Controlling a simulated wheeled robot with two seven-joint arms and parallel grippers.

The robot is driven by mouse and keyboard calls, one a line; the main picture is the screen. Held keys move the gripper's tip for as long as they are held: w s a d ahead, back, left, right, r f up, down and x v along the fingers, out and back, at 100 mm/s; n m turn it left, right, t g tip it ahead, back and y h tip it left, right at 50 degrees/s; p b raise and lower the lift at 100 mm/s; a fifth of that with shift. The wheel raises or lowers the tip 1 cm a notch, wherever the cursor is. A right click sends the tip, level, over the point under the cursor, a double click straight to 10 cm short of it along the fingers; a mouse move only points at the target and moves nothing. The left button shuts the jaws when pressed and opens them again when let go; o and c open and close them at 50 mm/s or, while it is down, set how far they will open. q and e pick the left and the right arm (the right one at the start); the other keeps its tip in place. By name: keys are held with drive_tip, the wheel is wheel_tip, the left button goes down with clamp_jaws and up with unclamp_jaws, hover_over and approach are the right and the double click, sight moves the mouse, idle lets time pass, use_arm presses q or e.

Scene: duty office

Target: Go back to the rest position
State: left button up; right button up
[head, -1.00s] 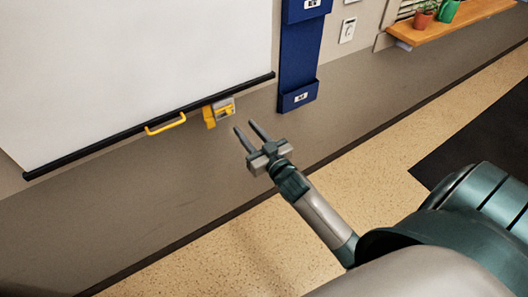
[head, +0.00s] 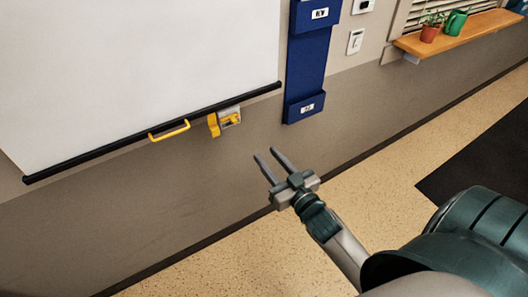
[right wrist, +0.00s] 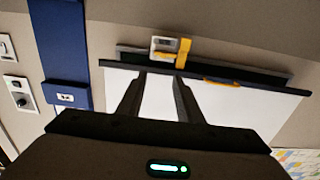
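My right gripper (head: 268,165) is open and empty, with its two fingers apart and pointing toward the wall. It is in the air below and to the right of the yellow latch piece on the wall. In the right wrist view its fingers (right wrist: 155,85) stand apart with nothing between them. The white screen (head: 130,70) hangs on the wall with a black bottom bar and a yellow handle (head: 169,130). A yellow and grey latch piece (head: 225,121) sits just below the bar's right part. My left gripper is not in view.
A blue wall pocket holder (head: 306,75) hangs right of the screen, with a switch plate (head: 355,41) beside it. A wooden shelf (head: 465,33) with a potted plant (head: 430,30) and a green watering can (head: 456,22) is at upper right. A dark mat (head: 480,160) lies on the speckled floor.

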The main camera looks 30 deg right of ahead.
drive_tip(key=shift+f, duration=0.1)
drive_tip(key=s+a+f+g+b, duration=0.1)
drive_tip(key=s+f+g, duration=0.25)
drive_tip(key=f, duration=1.05)
drive_tip(key=s+f+g, duration=0.2)
drive_tip(key=s+f, duration=0.2)
drive_tip(key=f, duration=1)
drive_tip(key=s+a+f+g+b, duration=0.1)
drive_tip(key=s+f+g, duration=0.25)
drive_tip(key=f, duration=1.05)
drive_tip(key=s+a+f+g, duration=0.1)
drive_tip(key=s+f+g, duration=0.1)
drive_tip(key=s+f, duration=0.6)
drive_tip(key=s+a+f+n+g+b, duration=0.1)
drive_tip(key=s+f+g, duration=0.2)
drive_tip(key=s+f, duration=0.4)
drive_tip(key=s+a+f+n+g, duration=0.1)
drive_tip(key=s+f+g, duration=0.2)
drive_tip(key=s+f, duration=0.5)
drive_tip(key=s, duration=1.2)
drive_tip(key=shift+a+f+b, duration=0.3)
drive_tip(key=shift+f+b, duration=0.05)
